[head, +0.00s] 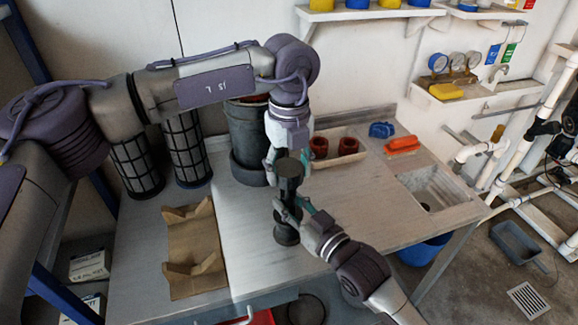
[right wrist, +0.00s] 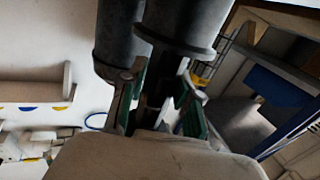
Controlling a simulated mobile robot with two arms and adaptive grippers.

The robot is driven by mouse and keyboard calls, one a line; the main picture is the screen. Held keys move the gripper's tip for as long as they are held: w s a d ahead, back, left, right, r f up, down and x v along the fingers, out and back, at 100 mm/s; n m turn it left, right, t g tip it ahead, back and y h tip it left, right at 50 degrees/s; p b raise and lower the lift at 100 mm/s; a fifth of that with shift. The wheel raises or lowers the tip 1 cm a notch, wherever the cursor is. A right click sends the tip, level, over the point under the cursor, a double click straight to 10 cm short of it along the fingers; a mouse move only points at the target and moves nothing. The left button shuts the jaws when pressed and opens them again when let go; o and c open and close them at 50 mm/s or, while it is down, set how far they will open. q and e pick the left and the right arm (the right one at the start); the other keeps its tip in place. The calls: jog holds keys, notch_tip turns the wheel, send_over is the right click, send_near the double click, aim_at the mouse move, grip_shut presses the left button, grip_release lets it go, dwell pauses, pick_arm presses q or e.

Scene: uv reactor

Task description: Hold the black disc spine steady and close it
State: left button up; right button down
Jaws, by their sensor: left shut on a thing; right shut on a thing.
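The black disc spine (head: 289,184) stands upright over the worktable, with a round dark disc at its top and a wider dark foot (head: 286,235) low down. My left gripper (head: 288,160) comes from above, shut on its upper part. My right gripper (head: 290,207) comes from the lower right, shut on its lower, narrower part. In the right wrist view the green-padded fingers of my right gripper (right wrist: 160,103) close around a thin dark shaft under a wide dark cylinder (right wrist: 184,25). I cannot tell whether the spine's parts are joined at the middle.
A dark bucket (head: 248,130) stands behind the spine. A tray (head: 347,158) with red-brown fittings, a blue item (head: 381,130) and an orange item (head: 402,145) lie to the right, near a sink (head: 440,187). A brown cradle (head: 196,245) sits at the left. Table between is clear.

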pick_arm(q)
jog(key=shift+f, duration=0.6)
dwell(0.3)
